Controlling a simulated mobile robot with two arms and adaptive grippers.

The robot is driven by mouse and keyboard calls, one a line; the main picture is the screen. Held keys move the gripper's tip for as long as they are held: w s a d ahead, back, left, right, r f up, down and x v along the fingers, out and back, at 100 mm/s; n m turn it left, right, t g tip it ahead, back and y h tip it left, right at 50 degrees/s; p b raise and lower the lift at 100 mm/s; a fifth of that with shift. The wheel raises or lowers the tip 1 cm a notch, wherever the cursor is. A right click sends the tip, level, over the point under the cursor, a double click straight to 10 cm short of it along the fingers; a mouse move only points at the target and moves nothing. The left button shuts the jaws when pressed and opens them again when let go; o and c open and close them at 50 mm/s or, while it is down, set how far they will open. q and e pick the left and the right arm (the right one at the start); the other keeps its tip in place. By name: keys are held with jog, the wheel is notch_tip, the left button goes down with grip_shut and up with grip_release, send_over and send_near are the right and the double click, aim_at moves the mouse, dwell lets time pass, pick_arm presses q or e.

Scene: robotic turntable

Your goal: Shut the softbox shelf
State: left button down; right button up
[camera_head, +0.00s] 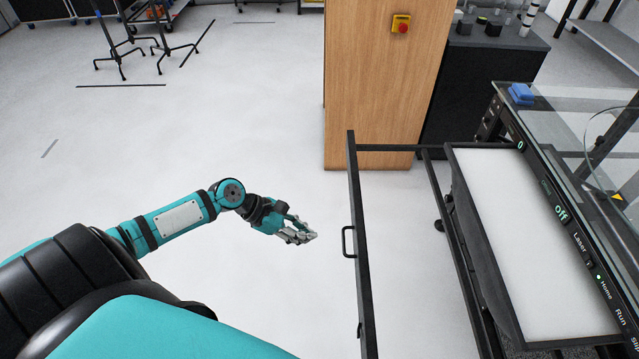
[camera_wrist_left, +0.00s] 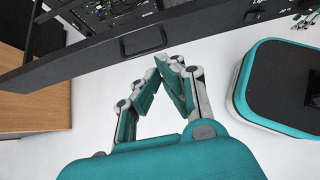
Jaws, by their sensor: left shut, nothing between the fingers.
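The softbox shelf (camera_head: 355,190) is pulled out. Its black front bar stands well apart from the machine, joined by a side rail at the far end. A small black handle (camera_head: 348,242) sits on the bar's outer face. The white softbox panel (camera_head: 530,240) lies to the right, beside the machine's control strip. My left gripper (camera_head: 308,238) is shut and empty, just left of the handle with a gap between them. In the left wrist view the shut fingers (camera_wrist_left: 168,65) point towards the shelf front, below the handle (camera_wrist_left: 143,40). My right gripper is out of view.
A wooden cabinet (camera_head: 380,85) with a red emergency button (camera_head: 401,24) stands beyond the shelf's far end. The machine's glass top (camera_head: 580,120) with a blue object (camera_head: 521,94) is at right. The floor left of the shelf is clear; black stands (camera_head: 145,50) are far off.

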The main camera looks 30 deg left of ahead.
aim_at(357, 250)
pick_arm(q)
jog(key=x, duration=0.7)
jog(key=shift+w+d+f, duration=0.3)
jog(key=shift+w+d, duration=0.45)
jog(key=shift+d, duration=0.3)
jog(key=shift+w+d+f, duration=0.1)
jog(key=shift+w+d, duration=0.5)
jog(key=shift+d, duration=0.25)
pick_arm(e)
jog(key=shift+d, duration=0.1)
pick_arm(q)
jog(key=shift+d+r, duration=0.1)
